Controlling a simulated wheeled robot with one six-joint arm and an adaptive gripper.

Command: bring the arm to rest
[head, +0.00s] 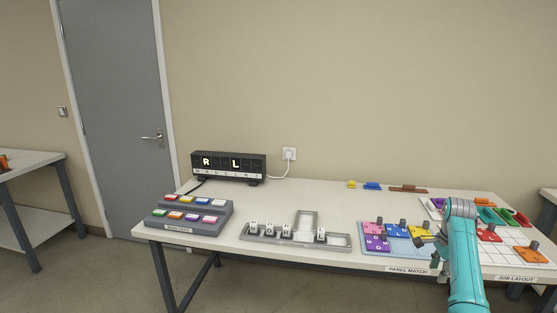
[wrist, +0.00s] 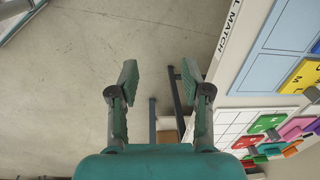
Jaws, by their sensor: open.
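My teal arm (head: 465,260) rises at the right of the head view, in front of the table's front edge and partly over the panel boards. My gripper (wrist: 159,78) shows in the wrist view with its two fingers wide apart and nothing between them. Bare floor and dark table legs lie beyond the fingertips. The table edge with its panel label (wrist: 230,27) is to the right of the fingers, apart from them. In the head view the arm hides part of the boards behind it.
The white table (head: 270,208) holds a button console (head: 190,216), a letter display (head: 228,166), a grey tray (head: 340,241) with several letter blocks, and a blue panel (head: 370,224) with coloured tiles. The wrist view shows coloured pieces (wrist: 269,123) at lower right. Floor in front is clear.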

